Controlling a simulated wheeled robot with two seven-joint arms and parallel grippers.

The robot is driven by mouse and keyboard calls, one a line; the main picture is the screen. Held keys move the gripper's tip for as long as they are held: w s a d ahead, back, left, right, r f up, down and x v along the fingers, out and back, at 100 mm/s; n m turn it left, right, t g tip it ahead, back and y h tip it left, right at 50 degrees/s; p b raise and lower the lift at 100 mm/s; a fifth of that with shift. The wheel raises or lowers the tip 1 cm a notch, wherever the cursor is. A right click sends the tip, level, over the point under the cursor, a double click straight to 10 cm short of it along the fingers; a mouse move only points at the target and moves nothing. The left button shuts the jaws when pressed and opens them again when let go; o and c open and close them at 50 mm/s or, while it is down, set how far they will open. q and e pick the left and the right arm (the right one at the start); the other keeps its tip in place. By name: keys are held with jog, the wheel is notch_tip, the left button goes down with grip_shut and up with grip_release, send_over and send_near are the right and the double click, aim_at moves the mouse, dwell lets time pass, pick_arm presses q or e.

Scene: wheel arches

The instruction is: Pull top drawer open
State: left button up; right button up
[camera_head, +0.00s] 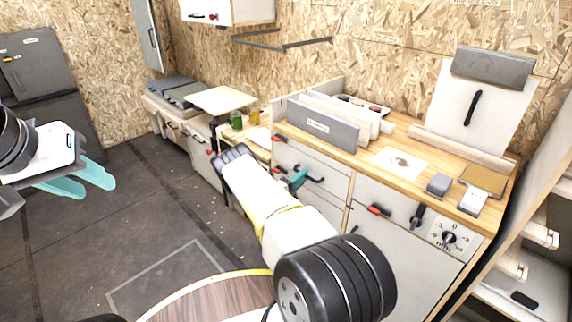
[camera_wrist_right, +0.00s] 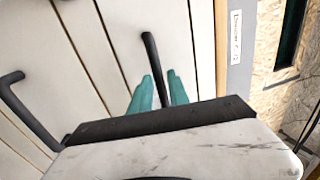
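The top drawer (camera_head: 298,153) is in the pale cabinet under the wooden worktop, and its front looks closed. Its black bar handle (camera_wrist_right: 150,58) shows in the right wrist view. My right gripper (camera_wrist_right: 162,82) is open there, its teal fingers apart on either side of the handle's near end; contact cannot be told. In the head view my right gripper (camera_head: 298,179) is at the cabinet front, partly hidden by my white forearm. My left gripper (camera_head: 97,187) is open and empty above the floor at the left, far from the drawer.
A lower drawer's handle (camera_wrist_right: 28,112) is beside the right gripper in the wrist view. The worktop (camera_head: 375,140) carries a grey-fronted organiser (camera_head: 322,126) and small boxes. A round wooden table (camera_head: 215,300) is at the front. The dark floor at the left is clear.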

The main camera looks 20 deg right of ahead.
jog(key=shift+w+d+r, duration=0.1)
jog(key=shift+w+d, duration=0.1)
jog(key=shift+d, duration=0.3)
jog(key=shift+c, duration=0.4)
grip_shut()
dwell(0.7)
